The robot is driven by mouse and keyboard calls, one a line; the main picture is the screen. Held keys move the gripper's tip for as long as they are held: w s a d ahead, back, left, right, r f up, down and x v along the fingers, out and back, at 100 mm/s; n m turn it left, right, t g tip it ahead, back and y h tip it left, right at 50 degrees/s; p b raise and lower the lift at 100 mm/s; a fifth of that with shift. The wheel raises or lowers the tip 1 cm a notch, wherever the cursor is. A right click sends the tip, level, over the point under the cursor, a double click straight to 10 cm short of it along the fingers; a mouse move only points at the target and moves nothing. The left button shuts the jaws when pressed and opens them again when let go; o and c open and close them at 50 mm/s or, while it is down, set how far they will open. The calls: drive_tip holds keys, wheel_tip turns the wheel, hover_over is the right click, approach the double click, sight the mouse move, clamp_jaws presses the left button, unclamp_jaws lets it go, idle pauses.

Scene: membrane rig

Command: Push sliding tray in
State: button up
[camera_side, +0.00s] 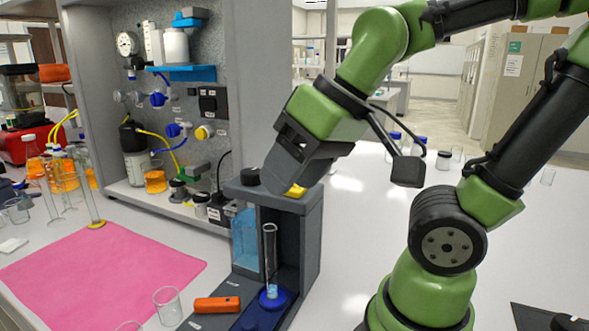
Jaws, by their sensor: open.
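A dark grey stand (312,235) with an open front bay stands at the centre. A dark blue sliding tray (256,318) sticks out of the bay at the bottom, toward the camera. A clear upright tube (270,250) with pale blue content at its bottom stands on a round blue holder (272,300) on the tray. My gripper (283,184) is open, pointing down and left just above the stand's top, beside a yellow part (296,191). Its fingertips are partly hidden, and I cannot tell whether they touch the stand. The tray's rear end is hidden inside the bay.
A panel with tubing and valves (185,100) rises behind. A pink mat (100,270) lies left.

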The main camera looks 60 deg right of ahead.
drive_tip(key=m+g+h, duration=0.2)
drive_tip(key=m+g, duration=0.4)
drive_tip(key=m, duration=0.4)
hover_over(248, 322)
wheel_tip(248, 322, down, 18)
wheel_tip(248, 322, down, 10)
drive_tip(key=shift+f, duration=0.1)
